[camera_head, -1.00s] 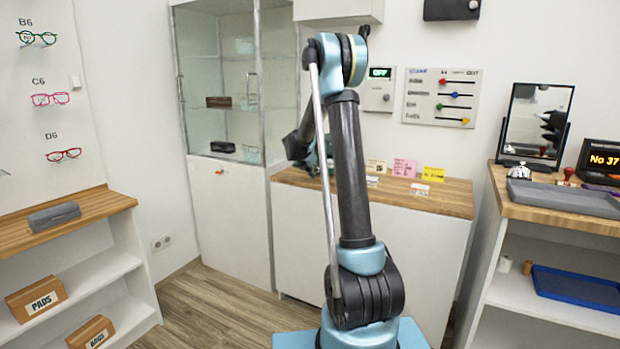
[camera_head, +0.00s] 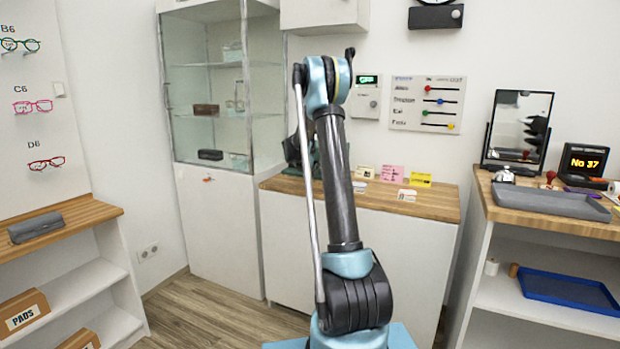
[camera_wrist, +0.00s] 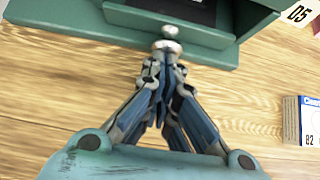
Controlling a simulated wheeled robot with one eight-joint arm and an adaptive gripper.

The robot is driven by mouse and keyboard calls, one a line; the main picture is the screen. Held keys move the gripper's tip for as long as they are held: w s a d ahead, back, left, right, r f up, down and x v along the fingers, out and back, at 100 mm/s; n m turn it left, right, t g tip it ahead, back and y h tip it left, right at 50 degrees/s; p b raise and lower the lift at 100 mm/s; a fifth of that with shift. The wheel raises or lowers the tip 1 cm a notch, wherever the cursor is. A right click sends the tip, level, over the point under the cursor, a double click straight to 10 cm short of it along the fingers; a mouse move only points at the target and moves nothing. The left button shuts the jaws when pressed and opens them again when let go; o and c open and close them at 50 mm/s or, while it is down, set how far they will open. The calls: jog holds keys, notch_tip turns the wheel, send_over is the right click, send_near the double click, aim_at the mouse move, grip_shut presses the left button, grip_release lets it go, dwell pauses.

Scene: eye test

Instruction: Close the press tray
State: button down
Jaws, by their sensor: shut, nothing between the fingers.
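The green press tray (camera_wrist: 85,13) shows at the top of the wrist view, with a dark inner part (camera_wrist: 185,8) visible. A pale round knob (camera_wrist: 170,31) sits at the middle of its front. My gripper (camera_wrist: 166,62) is shut and empty, its fingertips pointing at the knob. They are at or very close to it; I cannot tell if they touch. In the head view the dark green press (camera_head: 292,150) stands on the wooden counter (camera_head: 440,206), partly behind my arm. My gripper is hidden there.
A small blue-and-white box (camera_wrist: 301,120) lies right of my gripper. Small coloured cards (camera_head: 389,173) stand on the counter right of my arm. The glass cabinet (camera_head: 207,110) is left of the counter. A shelf unit with a grey tray (camera_head: 550,201) stands at right.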

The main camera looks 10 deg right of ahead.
jog(key=s+a, duration=0.2)
jog(key=s, duration=0.1)
jog(key=shift+a, duration=0.15)
jog(key=v, duration=0.8)
jog(key=s+d+r+m+g, duration=0.15)
jog(key=s+m, duration=0.25)
jog(key=s, duration=0.4)
jog(key=s+r+m, duration=0.2)
jog(key=s+m, duration=0.1)
jog(key=s, duration=0.6)
jog(key=s+f+m+g+y, duration=0.15)
jog(key=s+m, duration=0.55)
jog(key=s, duration=0.9)
jog(key=s+a+f+m+y, duration=0.1)
jog(key=s+f+m, duration=0.3)
jog(key=s, duration=0.5)
jog(key=s+a+f+m+g+y, duration=0.1)
jog(key=s+f+m, duration=0.4)
jog(key=s, duration=0.4)
jog(key=s+a+f+m+g+y, duration=0.1)
jog(key=s+f+m, duration=0.4)
jog(key=s, duration=0.4)
jog(key=shift+s+m+y, duration=0.25)
jog(key=shift+m+y, duration=0.05)
jog(key=shift+y, duration=0.05)
